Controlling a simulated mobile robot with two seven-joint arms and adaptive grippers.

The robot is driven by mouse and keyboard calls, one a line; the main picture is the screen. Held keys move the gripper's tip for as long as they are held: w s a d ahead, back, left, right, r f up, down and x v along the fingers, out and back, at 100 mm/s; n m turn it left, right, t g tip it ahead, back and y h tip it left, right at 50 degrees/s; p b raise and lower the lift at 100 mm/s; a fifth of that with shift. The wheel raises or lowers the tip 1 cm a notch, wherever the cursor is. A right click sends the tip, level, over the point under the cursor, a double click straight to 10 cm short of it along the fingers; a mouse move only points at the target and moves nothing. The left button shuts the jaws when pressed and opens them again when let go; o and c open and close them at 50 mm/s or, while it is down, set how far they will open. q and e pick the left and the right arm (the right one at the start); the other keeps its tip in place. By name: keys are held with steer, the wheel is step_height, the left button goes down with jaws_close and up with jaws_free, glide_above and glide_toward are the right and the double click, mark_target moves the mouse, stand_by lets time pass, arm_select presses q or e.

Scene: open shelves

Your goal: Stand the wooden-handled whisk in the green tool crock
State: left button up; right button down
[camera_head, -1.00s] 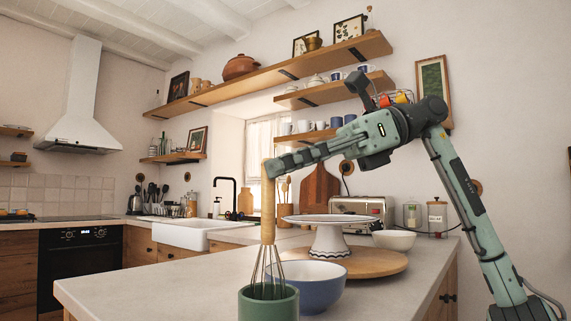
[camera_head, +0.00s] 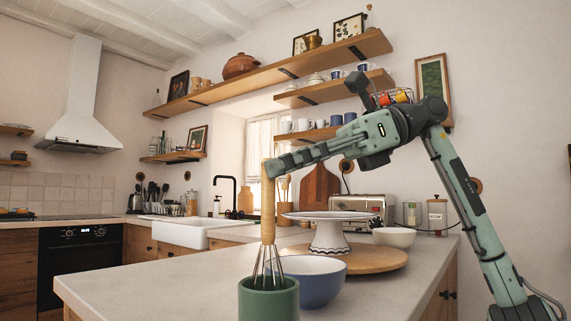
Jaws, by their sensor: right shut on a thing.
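The whisk (camera_head: 268,215) has a pale wooden handle and thin wire loops. It stands upright, handle up. Its lower wires are inside the green tool crock (camera_head: 268,301) at the bottom centre, hidden by the crock's wall. My right gripper (camera_head: 271,168) is shut on the top of the wooden handle, above the crock. The crock's base is cut off by the frame edge. My left gripper is not in view.
A blue and white bowl (camera_head: 318,284) stands close behind the crock to the right. Behind it a white cake stand (camera_head: 328,238) rests on a round wooden board (camera_head: 374,259), with a white bowl (camera_head: 394,237) beside it. The counter (camera_head: 150,279) left of the crock is clear.

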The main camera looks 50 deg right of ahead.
steer(key=c, duration=1.5)
jaws_free()
steer(key=v, duration=1.2)
